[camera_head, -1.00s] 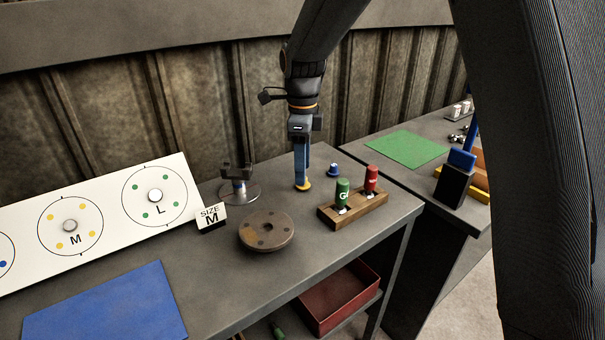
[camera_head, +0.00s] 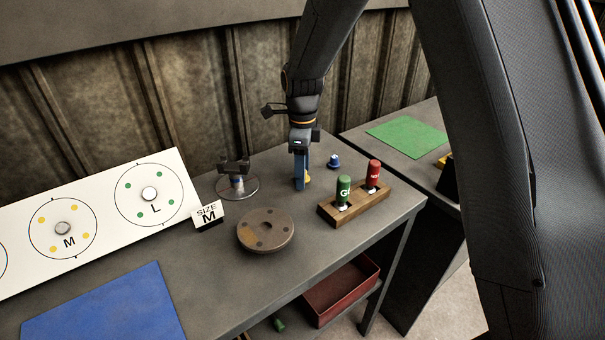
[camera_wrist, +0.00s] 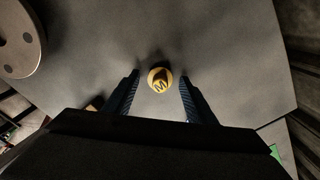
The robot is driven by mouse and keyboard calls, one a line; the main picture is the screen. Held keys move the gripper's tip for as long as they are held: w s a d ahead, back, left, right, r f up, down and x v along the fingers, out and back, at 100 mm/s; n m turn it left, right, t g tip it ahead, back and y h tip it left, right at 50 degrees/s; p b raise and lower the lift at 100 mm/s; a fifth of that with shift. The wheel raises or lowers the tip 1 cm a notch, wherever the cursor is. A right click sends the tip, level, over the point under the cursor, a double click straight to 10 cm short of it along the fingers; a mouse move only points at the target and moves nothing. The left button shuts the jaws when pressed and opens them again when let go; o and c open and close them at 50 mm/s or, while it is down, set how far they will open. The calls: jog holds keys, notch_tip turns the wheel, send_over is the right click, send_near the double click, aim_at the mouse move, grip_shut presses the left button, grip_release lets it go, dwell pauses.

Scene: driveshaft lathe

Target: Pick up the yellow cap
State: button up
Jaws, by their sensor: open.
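The yellow cap (camera_wrist: 160,79) stands on the grey bench and has a dark letter M on its top. In the wrist view it lies centred left to right between the two blue fingers, at the level of their tips or slightly beyond. My gripper (camera_wrist: 159,88) is open and empty. In the head view my gripper (camera_head: 301,186) points down at the bench, and the yellow cap (camera_head: 308,177) shows only in part behind the fingers. I cannot tell how far above the bench the fingertips are.
A blue cap (camera_head: 333,161) stands just right of my gripper. A wooden block (camera_head: 358,206) holds a green and a red marker-like piece.

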jog(key=shift+f, duration=0.2)
jog(key=c, duration=1)
jog(key=shift+r, duration=0.1)
jog(key=shift+c, duration=0.2)
notch_tip(320, 180, up, 10)
jog(key=b, duration=0.2)
jog(key=shift+b, duration=0.3)
